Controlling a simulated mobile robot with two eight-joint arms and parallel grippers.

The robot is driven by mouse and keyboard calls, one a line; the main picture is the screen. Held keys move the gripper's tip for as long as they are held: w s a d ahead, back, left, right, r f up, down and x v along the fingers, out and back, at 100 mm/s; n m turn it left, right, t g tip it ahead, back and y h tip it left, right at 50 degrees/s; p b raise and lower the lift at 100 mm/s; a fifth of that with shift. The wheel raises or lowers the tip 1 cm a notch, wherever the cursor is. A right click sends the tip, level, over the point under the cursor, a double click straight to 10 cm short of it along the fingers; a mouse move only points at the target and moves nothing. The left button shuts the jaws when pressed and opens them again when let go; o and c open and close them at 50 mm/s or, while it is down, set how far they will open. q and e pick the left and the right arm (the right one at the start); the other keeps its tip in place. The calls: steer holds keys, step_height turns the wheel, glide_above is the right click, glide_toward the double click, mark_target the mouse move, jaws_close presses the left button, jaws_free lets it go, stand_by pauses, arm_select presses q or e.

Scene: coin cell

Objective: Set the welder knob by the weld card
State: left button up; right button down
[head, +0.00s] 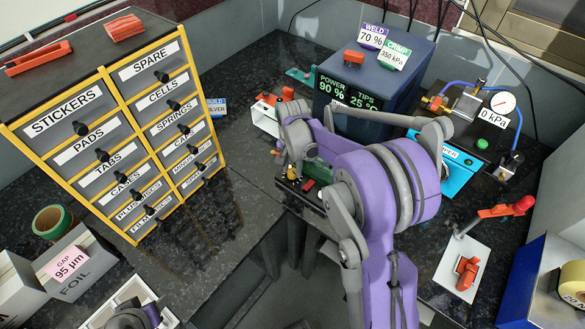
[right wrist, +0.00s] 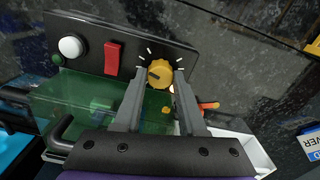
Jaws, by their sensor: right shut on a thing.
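The welder (head: 345,75) is a dark blue box at the back; its display (head: 345,91) reads POWER 90 % and TIPS 25 °C. The weld card (head: 372,37) on top reads WELD 70 %. In the right wrist view, the yellow knob (right wrist: 160,74) sits on a black panel with white tick marks around it. My right gripper (right wrist: 159,79) is shut on the knob, one finger on each side. In the head view my right arm covers much of this area. My left gripper does not show clearly; only a grey and purple part of mine is at the lower left.
A red switch (right wrist: 113,57) and a white button (right wrist: 70,47) are beside the knob. A crimp card (head: 394,56) reads 350 kPa. A pressure gauge (head: 503,103) stands at the right. A labelled drawer cabinet (head: 108,68) fills the left.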

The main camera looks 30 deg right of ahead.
mark_target(292, 171)
steer(key=n+b, duration=0.1)
steer(key=n, duration=0.3)
steer(key=shift+n+b, duration=0.3)
steer(key=shift+n, duration=0.1)
steer(key=n+b, duration=0.1)
steer(key=n, duration=0.4)
stand_by(0.5)
steer(key=shift+c, duration=2.4)
jaws_free()
step_height(292, 171, up, 11)
steer(key=shift+p, duration=0.3)
steer(key=shift+f, duration=0.1)
